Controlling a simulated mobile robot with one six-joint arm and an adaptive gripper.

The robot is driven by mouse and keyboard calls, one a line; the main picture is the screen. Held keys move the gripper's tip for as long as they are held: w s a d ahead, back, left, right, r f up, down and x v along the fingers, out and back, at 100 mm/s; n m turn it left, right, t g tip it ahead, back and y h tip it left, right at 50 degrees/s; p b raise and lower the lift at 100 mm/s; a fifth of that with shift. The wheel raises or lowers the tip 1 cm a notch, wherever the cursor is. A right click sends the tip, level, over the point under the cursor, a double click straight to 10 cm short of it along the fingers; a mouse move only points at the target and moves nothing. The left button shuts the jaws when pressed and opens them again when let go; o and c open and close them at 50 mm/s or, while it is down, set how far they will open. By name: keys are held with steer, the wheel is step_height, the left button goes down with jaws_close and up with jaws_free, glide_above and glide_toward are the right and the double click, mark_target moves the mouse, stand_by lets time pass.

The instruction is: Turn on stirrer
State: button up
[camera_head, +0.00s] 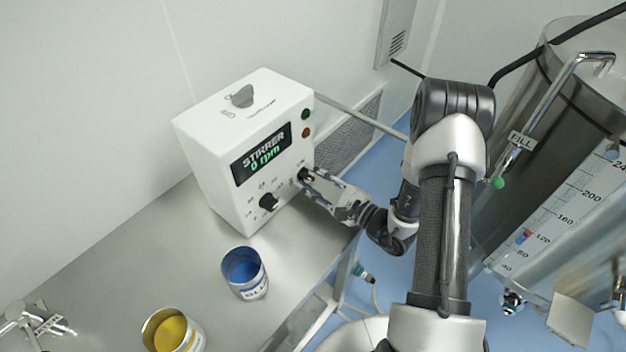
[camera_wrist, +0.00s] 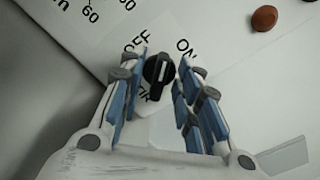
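The stirrer control box (camera_head: 222,175) is white and stands on the metal bench. Its display (camera_head: 262,154) reads "STIRRER 0 rpm". A small black switch knob (camera_head: 303,174) sits low at the right of its front panel. In the wrist view this knob (camera_wrist: 158,72) has "OFF" at its upper left and "ON" at its upper right; I cannot tell exactly which its pointer marks. My gripper (camera_head: 308,177) is at the panel. In the wrist view my gripper (camera_wrist: 160,82) is open, one finger on each side of the knob, with visible gaps.
A larger black dial (camera_head: 269,201) is left of the switch. Green (camera_head: 305,114) and red-brown (camera_head: 306,133) buttons are above it. Blue (camera_head: 244,273) and yellow (camera_head: 174,332) paint cans stand in front. A steel tank (camera_head: 490,190) is at the right.

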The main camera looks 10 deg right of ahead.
steer(key=shift+c, duration=0.2)
jaws_close()
stand_by(0.4)
steer(key=m+p, duration=0.1)
steer(key=m, duration=0.2)
steer(key=shift+m, duration=0.3)
steer(key=shift+d+m+p, duration=0.1)
steer(key=shift+m+p, duration=0.55)
steer(key=shift+m, duration=1.35)
steer(key=shift+o, duration=0.2)
jaws_free()
